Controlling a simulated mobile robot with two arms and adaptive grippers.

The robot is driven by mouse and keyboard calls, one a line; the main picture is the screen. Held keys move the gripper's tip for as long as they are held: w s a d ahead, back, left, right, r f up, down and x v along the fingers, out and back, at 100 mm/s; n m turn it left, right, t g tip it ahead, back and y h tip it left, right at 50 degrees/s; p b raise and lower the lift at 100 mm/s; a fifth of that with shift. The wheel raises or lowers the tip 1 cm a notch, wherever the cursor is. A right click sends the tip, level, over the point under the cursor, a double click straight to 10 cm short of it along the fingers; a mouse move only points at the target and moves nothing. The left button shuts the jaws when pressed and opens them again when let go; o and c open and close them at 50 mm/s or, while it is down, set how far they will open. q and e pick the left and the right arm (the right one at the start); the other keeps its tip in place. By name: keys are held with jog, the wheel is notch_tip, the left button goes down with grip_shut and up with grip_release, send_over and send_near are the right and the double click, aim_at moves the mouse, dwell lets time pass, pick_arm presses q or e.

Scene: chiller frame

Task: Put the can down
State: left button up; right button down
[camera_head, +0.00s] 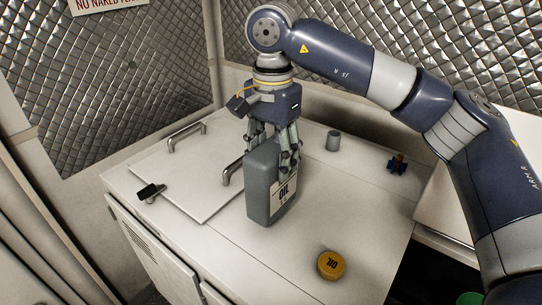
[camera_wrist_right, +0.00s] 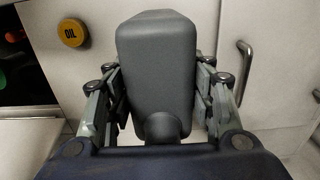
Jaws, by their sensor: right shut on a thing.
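The can is a grey oil can (camera_head: 262,192) with a white OIL label, upright at the middle of the white worktop in the head view. Its base appears to be at or just above the top; I cannot tell whether it touches. My right gripper (camera_head: 273,150) comes down from above and is shut on the upper part of the can. In the right wrist view the can (camera_wrist_right: 157,65) fills the middle, with the fingers of my right gripper (camera_wrist_right: 160,105) on both sides of it. My left gripper is not in view.
A yellow OIL cap (camera_head: 331,265) lies on the worktop (camera_head: 370,225), right of the can. Left are a hatch with metal handles (camera_head: 187,137) and a black latch (camera_head: 150,192).

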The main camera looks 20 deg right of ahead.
jog(key=shift+w+a+r, duration=0.1)
jog(key=shift+w, duration=0.4)
jog(key=f+p, duration=0.2)
jog(key=f, duration=0.2)
jog(key=shift+w, duration=0.2)
jog(key=c, duration=1.1)
grip_release()
jog(key=o, duration=0.4)
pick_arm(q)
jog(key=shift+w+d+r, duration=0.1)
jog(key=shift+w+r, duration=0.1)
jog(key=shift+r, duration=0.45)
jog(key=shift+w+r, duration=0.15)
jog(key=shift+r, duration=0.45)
